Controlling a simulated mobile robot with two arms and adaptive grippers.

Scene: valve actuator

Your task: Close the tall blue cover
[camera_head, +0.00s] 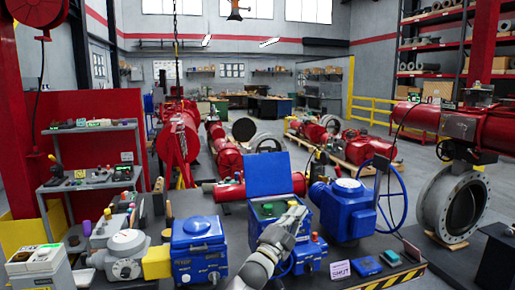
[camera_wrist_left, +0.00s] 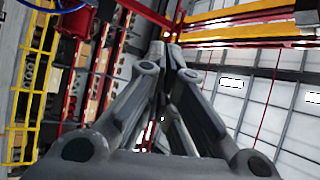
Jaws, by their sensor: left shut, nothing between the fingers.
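The tall blue cover (camera_head: 268,173) stands upright, open, at the back of a blue control box (camera_head: 268,211) with green and red buttons on top. The box is in the middle of the dark workbench in the head view. My left gripper (camera_head: 297,213) is in front of the box at its right side, and hides part of it. It looks apart from the cover, though the depth is hard to judge. In the left wrist view the fingers of this gripper (camera_wrist_left: 168,48) are together and empty. The cover does not show there. My right gripper is not in view.
A blue actuator (camera_head: 343,210) with a handwheel (camera_head: 390,185) stands right of the box. A small sign reading SHUT (camera_head: 340,269) is near the front. Air above the box looks free.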

